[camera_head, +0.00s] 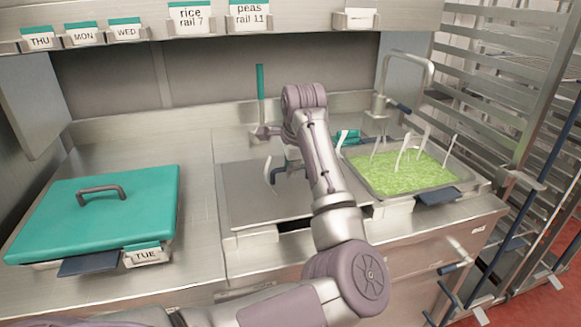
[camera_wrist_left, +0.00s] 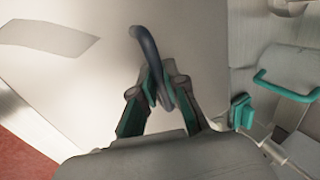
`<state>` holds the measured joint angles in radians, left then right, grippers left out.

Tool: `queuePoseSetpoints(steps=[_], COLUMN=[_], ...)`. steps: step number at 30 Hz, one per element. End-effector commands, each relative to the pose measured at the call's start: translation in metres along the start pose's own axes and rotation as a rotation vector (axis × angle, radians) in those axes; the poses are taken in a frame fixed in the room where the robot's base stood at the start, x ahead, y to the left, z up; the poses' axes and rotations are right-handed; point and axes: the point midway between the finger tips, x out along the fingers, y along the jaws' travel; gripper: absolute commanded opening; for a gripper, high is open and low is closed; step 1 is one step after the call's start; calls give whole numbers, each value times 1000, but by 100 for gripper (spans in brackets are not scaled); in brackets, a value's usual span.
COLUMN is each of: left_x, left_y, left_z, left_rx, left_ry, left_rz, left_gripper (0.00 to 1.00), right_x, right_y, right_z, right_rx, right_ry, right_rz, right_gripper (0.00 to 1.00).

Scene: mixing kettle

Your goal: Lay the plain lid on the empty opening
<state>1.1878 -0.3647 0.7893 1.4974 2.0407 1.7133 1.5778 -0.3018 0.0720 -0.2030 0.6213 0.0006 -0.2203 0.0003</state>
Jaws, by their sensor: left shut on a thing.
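The plain lid (camera_head: 262,198) is a flat grey steel sheet in the middle of the counter in the head view. My left gripper (camera_head: 289,168) is over it, partly hidden behind my own arm. In the left wrist view, the gripper (camera_wrist_left: 161,85) is shut on the lid's dark curved handle (camera_wrist_left: 145,45), above the pale lid surface (camera_wrist_left: 85,75). The empty opening (camera_head: 294,226) shows only as a dark strip at the lid's front edge. Whether the lid touches the rim or is slightly above it, I cannot tell. My right gripper is not in view.
A pan of green peas (camera_head: 405,173) stands right of the lid. A tap (camera_head: 380,100) rises behind the peas. A wire rack (camera_head: 510,100) stands at right.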

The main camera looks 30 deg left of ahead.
Motion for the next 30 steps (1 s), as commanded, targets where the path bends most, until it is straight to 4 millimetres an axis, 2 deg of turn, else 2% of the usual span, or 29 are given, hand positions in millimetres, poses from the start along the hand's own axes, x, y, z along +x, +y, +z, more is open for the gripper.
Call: queuePoseSetpoints(steps=[3,4,9,15,20,30], left_x=[-1,-1,-1,0,1,-2], left_y=[-1,-1,-1,0,0,0], left_z=[0,0,0,0,0,0], left_rx=[0,0,0,0,1,0], left_ry=[1,1,1,0,0,1], left_rz=[-4,-4,-3,-2,1,-1], left_gripper=[0,14,41,41,66,66], right_x=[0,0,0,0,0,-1], right_y=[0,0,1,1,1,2], right_z=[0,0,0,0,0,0], right_rx=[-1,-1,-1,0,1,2], right_ry=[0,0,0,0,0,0], right_rz=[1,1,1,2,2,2], right_gripper=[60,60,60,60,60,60])
